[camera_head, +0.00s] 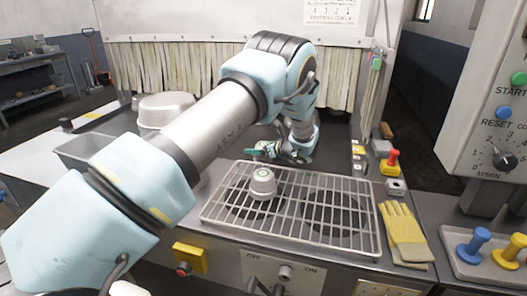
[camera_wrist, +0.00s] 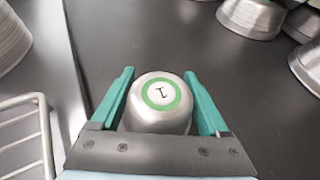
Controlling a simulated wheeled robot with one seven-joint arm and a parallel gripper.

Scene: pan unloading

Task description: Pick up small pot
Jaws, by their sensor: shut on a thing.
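The small pot (camera_wrist: 158,103) is a rounded metal vessel. A white disc with a green ring and a dark mark faces up on its top. In the wrist view it sits between the two teal fingers of my gripper (camera_wrist: 160,95), which is shut on it. In the head view my gripper (camera_head: 265,151) is low behind the wire rack, partly hidden by my own wrist. A small metal pot with a green ring on top (camera_head: 262,184) shows over the rack's left part. I cannot tell whether it is the held one.
The wire rack (camera_head: 318,219) lies in front, with its corner (camera_wrist: 42,105) at the wrist view's left. Other metal vessels (camera_wrist: 252,17) stand at its upper right. A large pot (camera_head: 166,107) stands at the back left. Yellow gloves (camera_head: 402,232) lie right of the rack.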

